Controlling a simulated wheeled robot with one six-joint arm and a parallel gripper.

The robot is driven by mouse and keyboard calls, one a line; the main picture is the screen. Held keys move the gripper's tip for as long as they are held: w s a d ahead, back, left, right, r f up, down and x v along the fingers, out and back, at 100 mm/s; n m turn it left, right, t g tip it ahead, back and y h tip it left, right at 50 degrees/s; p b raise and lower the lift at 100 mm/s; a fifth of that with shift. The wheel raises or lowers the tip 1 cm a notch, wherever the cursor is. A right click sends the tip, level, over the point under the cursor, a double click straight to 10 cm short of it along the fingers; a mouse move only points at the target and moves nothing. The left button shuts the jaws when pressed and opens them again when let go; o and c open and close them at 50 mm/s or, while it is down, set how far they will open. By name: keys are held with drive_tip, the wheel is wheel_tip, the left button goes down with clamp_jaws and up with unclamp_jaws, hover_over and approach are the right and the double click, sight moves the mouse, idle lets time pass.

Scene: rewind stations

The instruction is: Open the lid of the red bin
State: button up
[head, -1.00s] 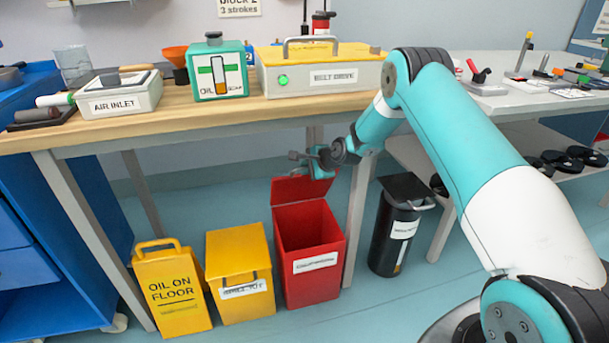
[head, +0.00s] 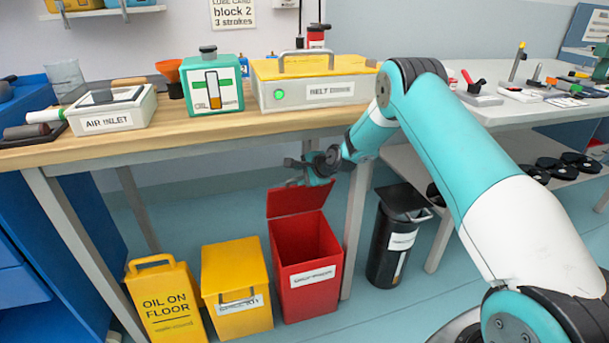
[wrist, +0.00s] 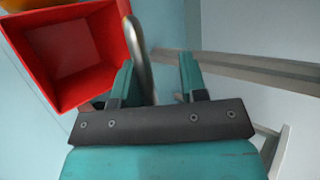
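The red bin (head: 308,252) stands on the floor under the workbench, with a white label on its front. Its red lid (head: 298,201) is raised at the back, and the bin's mouth is open. The bin's open inside also shows in the wrist view (wrist: 70,55), at upper left. My gripper (head: 298,170) is at the raised lid's upper edge. In the wrist view my gripper's fingers (wrist: 157,78) are apart. A grey curved handle (wrist: 141,55) passes between them, closer to the left finger. Contact with it cannot be told.
A yellow bin (head: 235,275) and a yellow oil-on-floor sign (head: 166,300) stand left of the red bin. A black bin (head: 394,245) is to its right, past a table leg (head: 357,225). The workbench top (head: 170,122) is above my gripper. Floor in front is partly clear.

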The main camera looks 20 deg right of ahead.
drive_tip(key=p+v, duration=0.2)
drive_tip(key=v, duration=1.5)
drive_tip(key=shift+p, duration=0.35)
drive_tip(key=shift+s+d+r, duration=0.1)
drive_tip(key=shift+s+r, duration=0.05)
